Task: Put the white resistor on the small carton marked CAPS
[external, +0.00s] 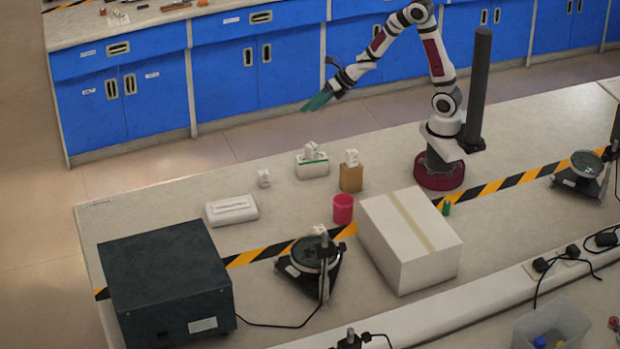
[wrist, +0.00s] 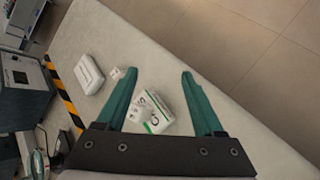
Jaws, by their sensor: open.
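A small white piece (external: 263,178), possibly the white resistor, stands alone on the bench in the external view; it also shows beside my left finger in the wrist view (wrist: 115,73). A small white carton with a green stripe (external: 312,169) stands to its right, with a white piece on top. In the wrist view this carton (wrist: 160,124) shows partial lettering with a large C; I cannot read the full word. My gripper (external: 319,101) is raised high, with green fingers. In the wrist view the fingers (wrist: 160,74) are spread and empty, the carton showing between them.
A brown carton (external: 351,179) with a white piece on top, a pink cup (external: 343,209) and a white pack (external: 231,210) stand nearby. A large white box (external: 410,245), a magnifier (external: 316,255) and a dark instrument (external: 165,285) occupy the front. The bench's back-left is clear.

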